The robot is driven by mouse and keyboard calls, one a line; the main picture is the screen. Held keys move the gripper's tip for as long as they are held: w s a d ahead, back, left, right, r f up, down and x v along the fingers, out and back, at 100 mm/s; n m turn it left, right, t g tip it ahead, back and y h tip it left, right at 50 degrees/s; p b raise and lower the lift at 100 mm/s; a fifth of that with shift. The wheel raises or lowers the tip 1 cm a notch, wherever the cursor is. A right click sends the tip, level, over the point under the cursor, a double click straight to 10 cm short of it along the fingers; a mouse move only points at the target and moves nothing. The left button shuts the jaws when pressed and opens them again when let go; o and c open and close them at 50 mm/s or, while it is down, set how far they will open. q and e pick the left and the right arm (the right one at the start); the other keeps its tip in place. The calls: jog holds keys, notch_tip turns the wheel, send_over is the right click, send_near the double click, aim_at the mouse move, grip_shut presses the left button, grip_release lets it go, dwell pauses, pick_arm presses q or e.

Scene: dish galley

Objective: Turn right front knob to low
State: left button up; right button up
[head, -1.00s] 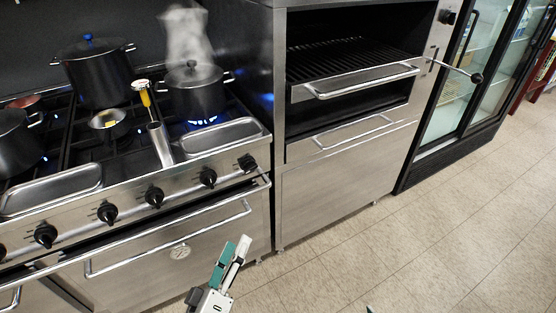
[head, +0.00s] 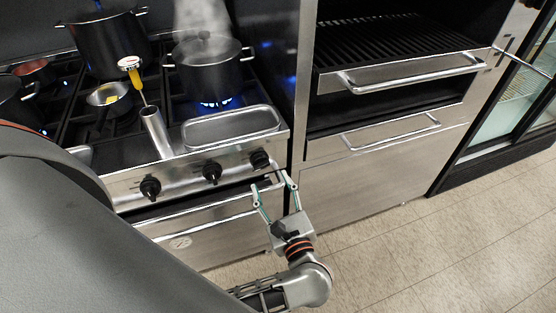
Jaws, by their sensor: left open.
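The rightmost black knob (head: 260,160) is at the right end of the stove's front panel, below the long metal tray. My left gripper (head: 270,181) is open and empty, with its two thin green-lined fingers pointing up toward this knob. The fingertips are just below and to the right of the knob, near the oven handle bar, and look apart from the knob. Its exact pointer angle is too small to read. A blue flame (head: 216,103) burns under the steaming pot (head: 207,68) at the back right. My right gripper is out of view.
Two more knobs (head: 212,172) (head: 150,187) show to the left on the panel. My own arm covers the lower left. A metal tray (head: 232,127) rests on the stovetop. A broiler cabinet (head: 375,170) stands right of the stove. The floor (head: 430,255) is clear at right.

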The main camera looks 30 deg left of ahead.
aim_at(262, 166)
pick_arm(q)
jog(key=p+x, duration=0.1)
jog(key=x, duration=0.6)
jog(key=shift+w+a, duration=0.1)
jog(key=shift+a, duration=0.25)
jog(key=c, duration=1.1)
